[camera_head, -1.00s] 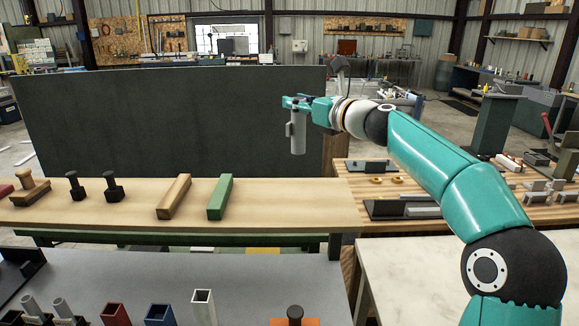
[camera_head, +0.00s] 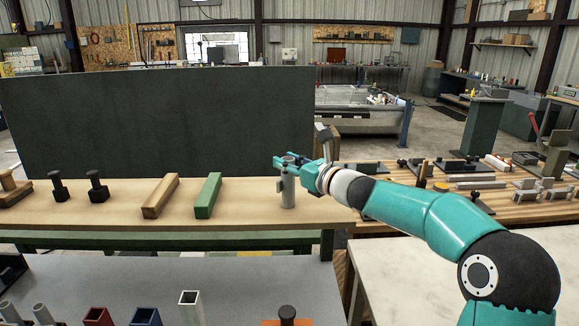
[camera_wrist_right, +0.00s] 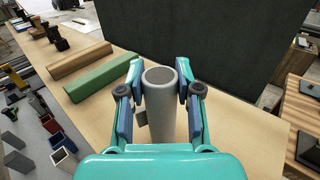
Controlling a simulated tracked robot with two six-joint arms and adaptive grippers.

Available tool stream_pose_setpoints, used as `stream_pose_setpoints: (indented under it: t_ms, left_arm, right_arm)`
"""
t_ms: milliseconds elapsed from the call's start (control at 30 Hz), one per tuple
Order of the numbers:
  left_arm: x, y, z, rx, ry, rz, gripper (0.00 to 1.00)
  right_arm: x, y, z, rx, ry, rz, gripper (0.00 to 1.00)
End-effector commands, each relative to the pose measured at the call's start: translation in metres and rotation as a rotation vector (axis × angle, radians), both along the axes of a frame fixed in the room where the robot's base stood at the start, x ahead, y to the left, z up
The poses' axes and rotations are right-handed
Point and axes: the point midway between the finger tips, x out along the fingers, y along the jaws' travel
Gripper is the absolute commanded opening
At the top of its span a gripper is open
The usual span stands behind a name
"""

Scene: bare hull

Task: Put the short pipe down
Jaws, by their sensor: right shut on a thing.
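The short pipe (camera_head: 288,190) is a grey upright cylinder with a rimmed, darker top end. My right gripper (camera_head: 285,161) is shut around its upper part, over the right end of the light wooden bench (camera_head: 120,216). The pipe's lower end is at or very close to the bench top; I cannot tell whether it touches. In the right wrist view the pipe (camera_wrist_right: 159,100) stands between the two fingers of my right gripper (camera_wrist_right: 159,78), and its foot is hidden by the gripper body. My left gripper is not in view.
A green bar (camera_head: 208,196) and a wooden bar (camera_head: 160,196) lie left of the pipe. Two black knobbed pieces (camera_head: 97,187) stand farther left. A dark panel (camera_head: 160,120) rises behind the bench. The bench top around the pipe is clear.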

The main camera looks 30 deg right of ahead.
Motion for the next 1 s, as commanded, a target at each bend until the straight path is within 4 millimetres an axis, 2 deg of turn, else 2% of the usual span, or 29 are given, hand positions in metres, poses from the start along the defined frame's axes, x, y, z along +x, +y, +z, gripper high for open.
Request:
stream_pose_setpoints:
  t_ms: [233, 267, 400, 767, 867, 1000]
  left_arm:
    - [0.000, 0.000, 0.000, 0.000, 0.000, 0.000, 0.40]
    - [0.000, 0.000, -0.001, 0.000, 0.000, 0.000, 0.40]
    - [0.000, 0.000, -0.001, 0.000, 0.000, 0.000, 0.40]
    - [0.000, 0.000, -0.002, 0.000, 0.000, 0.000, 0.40]
    - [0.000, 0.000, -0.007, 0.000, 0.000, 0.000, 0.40]
    - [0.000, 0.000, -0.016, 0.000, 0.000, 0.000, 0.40]
  right_arm:
    - [0.000, 0.000, -0.002, -0.001, -0.002, 0.000, 0.00]
    - [0.000, 0.000, -0.003, -0.001, -0.001, 0.000, 0.39]
    - [0.000, 0.000, -0.003, -0.001, -0.001, 0.000, 0.59]
    - [-0.003, 0.000, -0.002, -0.002, -0.002, 0.000, 0.59]
    - [-0.012, -0.002, -0.003, -0.003, -0.002, -0.001, 0.59]
    - [-0.034, -0.005, -0.004, -0.002, -0.003, -0.002, 0.59]
